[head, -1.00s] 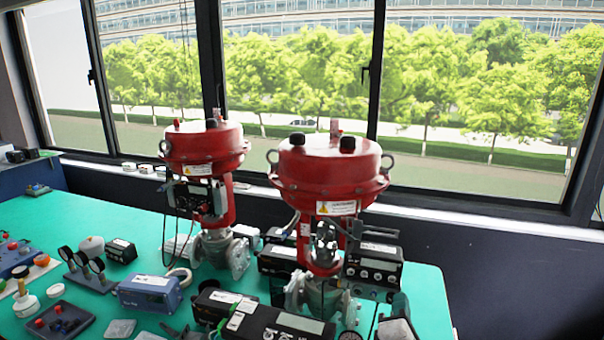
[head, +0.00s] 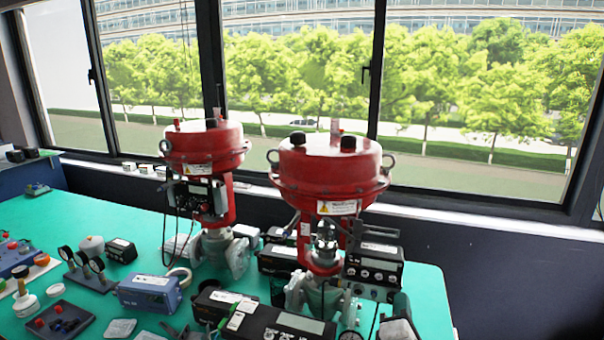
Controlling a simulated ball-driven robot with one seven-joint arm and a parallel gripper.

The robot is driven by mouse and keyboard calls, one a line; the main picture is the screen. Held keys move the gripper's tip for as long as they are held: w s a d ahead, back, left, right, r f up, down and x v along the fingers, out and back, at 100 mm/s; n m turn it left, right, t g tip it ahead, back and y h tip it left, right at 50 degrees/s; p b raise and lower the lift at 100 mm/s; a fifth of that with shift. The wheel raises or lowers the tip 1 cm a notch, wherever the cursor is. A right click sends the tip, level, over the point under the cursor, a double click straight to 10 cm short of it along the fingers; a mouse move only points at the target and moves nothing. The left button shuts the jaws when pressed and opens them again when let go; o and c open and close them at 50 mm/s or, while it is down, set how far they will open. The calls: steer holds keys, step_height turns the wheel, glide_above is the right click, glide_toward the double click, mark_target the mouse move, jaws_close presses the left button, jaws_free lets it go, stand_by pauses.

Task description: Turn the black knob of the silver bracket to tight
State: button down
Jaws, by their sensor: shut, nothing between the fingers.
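The nearer red valve actuator (head: 330,172) stands at the centre right on a silver valve body (head: 322,298). A small silver part (head: 327,238), which may be the silver bracket, sits on its front below the yellow warning label. I cannot make out the bracket's black knob for certain or how far it is turned. A black positioner box (head: 374,268) with several round knobs is mounted to the right of the silver part. My gripper is not in the head view.
A second red actuator (head: 204,150) stands behind to the left. The teal table (head: 70,215) holds a blue box (head: 149,293), gauges (head: 88,262), a grey tray (head: 58,325) and black instruments (head: 272,322) crowded at the front. Windows lie behind.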

steer(key=shift+s+a+f+p, duration=0.1)
steer(key=shift+s+f+p, duration=0.1)
steer(key=shift+s, duration=1.1)
steer(key=shift+s+a+f+p, duration=0.1)
steer(key=shift+s+f+p, duration=0.1)
steer(key=shift+s, duration=1.1)
